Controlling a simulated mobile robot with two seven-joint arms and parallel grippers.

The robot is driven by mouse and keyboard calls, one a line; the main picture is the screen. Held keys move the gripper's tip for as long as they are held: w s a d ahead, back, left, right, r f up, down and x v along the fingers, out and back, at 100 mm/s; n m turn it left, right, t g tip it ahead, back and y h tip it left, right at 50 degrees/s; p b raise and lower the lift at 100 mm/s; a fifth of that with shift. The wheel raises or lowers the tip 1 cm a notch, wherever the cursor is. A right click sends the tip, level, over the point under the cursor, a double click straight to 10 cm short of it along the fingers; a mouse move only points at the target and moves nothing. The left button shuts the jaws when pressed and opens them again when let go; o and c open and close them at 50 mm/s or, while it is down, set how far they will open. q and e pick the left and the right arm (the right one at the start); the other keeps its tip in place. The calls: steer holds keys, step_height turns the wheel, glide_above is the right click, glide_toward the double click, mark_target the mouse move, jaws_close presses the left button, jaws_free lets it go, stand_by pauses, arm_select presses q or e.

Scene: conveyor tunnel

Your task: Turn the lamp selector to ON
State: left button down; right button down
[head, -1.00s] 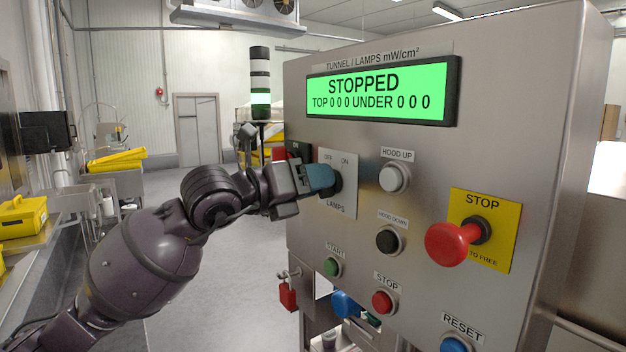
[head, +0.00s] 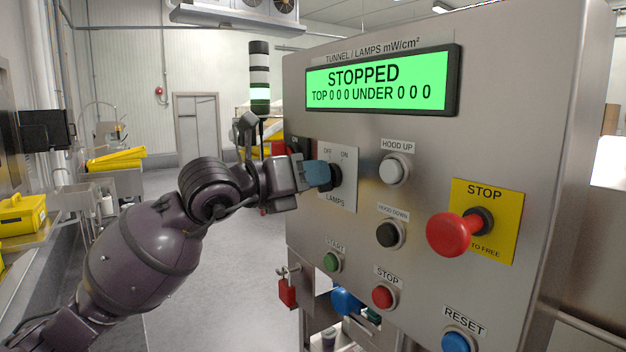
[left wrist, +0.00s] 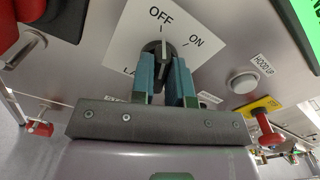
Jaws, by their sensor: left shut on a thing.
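The lamp selector is a black knob on a white plate (head: 343,197) marked OFF, ON and LAMPS, on the steel control panel. In the left wrist view the knob (left wrist: 158,47) shows between my blue fingertips, and its pale mark points up toward OFF, with ON to the right. My left gripper (head: 328,174) reaches the knob from the left and is shut on it. In the head view the fingers hide part of the knob (head: 337,175). My right gripper is not in view.
The green display (head: 380,88) reads STOPPED with zeros. Close to the selector are the white HOOD UP button (head: 394,169), the black HOOD DOWN button (head: 390,234) and the green START button (head: 332,262). The red STOP mushroom (head: 452,234) sticks out at the right.

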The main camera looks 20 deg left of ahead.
arm_select(q)
steer(key=m+b, duration=0.2)
steer(key=m, duration=0.3)
steer(key=m+b, duration=0.3)
steer(key=m, duration=0.2)
steer(key=shift+s+d+f, duration=0.1)
steer(key=shift+s+d, duration=0.05)
steer(key=shift+d, duration=0.05)
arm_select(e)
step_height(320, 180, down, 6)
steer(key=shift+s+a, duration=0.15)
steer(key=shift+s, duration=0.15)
arm_select(q)
steer(key=shift+m+b, duration=0.3)
steer(key=shift+m, duration=0.1)
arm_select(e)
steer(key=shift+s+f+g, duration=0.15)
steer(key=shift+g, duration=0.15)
arm_select(q)
steer(key=c, duration=1.1)
jaws_free()
